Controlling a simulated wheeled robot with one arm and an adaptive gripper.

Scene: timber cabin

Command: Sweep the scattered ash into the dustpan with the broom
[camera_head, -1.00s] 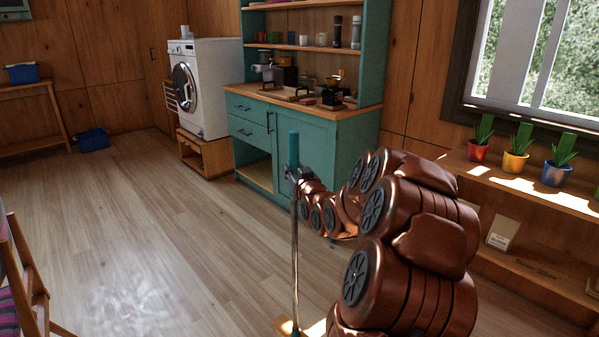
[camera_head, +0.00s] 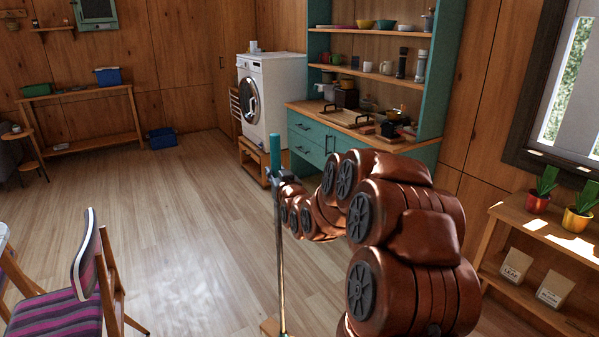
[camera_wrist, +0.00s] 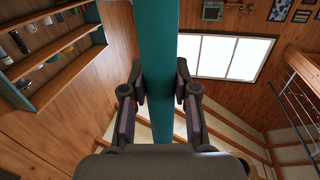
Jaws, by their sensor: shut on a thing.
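The broom (camera_head: 279,240) stands upright in front of me, with a teal grip at the top of its thin pole. Its lower end runs out at the bottom of the head view, where a bit of wooden head shows. My gripper (camera_head: 275,174) is shut on the broom just below the top. In the wrist view the two fingers (camera_wrist: 159,85) press on either side of the teal grip (camera_wrist: 158,40). A pale, powdery patch that looks like the ash (camera_head: 185,318) lies on the floor left of the broom. I see no dustpan in these frames.
A chair with a striped seat (camera_head: 55,312) stands at the left, near the pale patch. A teal cabinet (camera_head: 310,140) and a washing machine (camera_head: 275,95) stand ahead. A low plant shelf (camera_head: 510,240) is at the right. The middle floor is clear.

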